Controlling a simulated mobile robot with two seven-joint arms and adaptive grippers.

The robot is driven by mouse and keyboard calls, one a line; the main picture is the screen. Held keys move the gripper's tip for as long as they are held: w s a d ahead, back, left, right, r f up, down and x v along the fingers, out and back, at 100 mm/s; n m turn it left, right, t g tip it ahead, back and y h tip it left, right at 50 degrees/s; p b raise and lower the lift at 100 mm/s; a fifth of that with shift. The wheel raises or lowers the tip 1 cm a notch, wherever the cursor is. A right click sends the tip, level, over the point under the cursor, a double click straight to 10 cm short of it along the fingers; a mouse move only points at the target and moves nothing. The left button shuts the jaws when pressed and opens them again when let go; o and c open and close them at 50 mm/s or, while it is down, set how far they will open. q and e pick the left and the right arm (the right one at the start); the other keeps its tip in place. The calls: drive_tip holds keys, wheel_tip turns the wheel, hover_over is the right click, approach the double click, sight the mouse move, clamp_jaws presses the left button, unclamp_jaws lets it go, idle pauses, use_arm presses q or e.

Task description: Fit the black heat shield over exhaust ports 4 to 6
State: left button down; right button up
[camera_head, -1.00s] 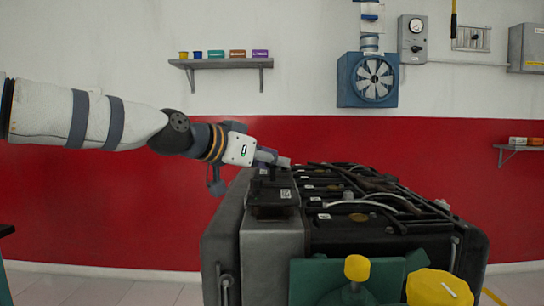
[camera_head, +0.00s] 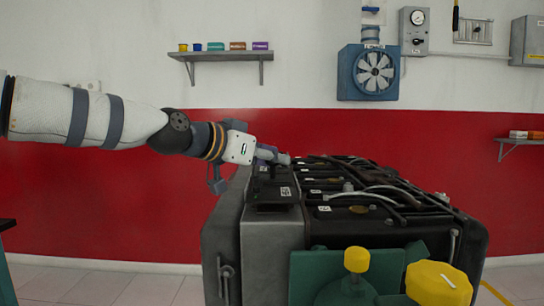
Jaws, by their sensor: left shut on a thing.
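The engine (camera_head: 275,238) stands in front of me, its dark top (camera_head: 350,215) running away from me. My left arm comes in from the left, and my left gripper (camera_head: 278,157) is at the far left edge of the engine top. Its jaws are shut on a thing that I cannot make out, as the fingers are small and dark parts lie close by. I cannot pick out the black heat shield for certain, nor exhaust ports 4 to 6. A grey plate-like side (camera_head: 222,240) runs along the engine's left. My right gripper is out of view.
A green bracket (camera_head: 310,275) with yellow knobs (camera_head: 438,283) stands at the engine's near end. Hoses and a black labelled block (camera_head: 274,191) rise from its top. A wall shelf (camera_head: 222,56) and a blue fan (camera_head: 368,72) are behind. Left of the engine the floor is clear.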

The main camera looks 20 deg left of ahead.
use_arm(q)
drive_tip(key=shift+r, duration=0.15)
drive_tip(key=c, duration=1.3)
unclamp_jaws()
drive_tip(key=shift+s, duration=0.1)
drive_tip(key=v, duration=0.6)
drive_tip(key=shift+s, duration=0.1)
drive_tip(key=shift+s+a+r, duration=0.15)
drive_tip(key=shift+s+a, duration=0.15)
drive_tip(key=shift+s, duration=0.2)
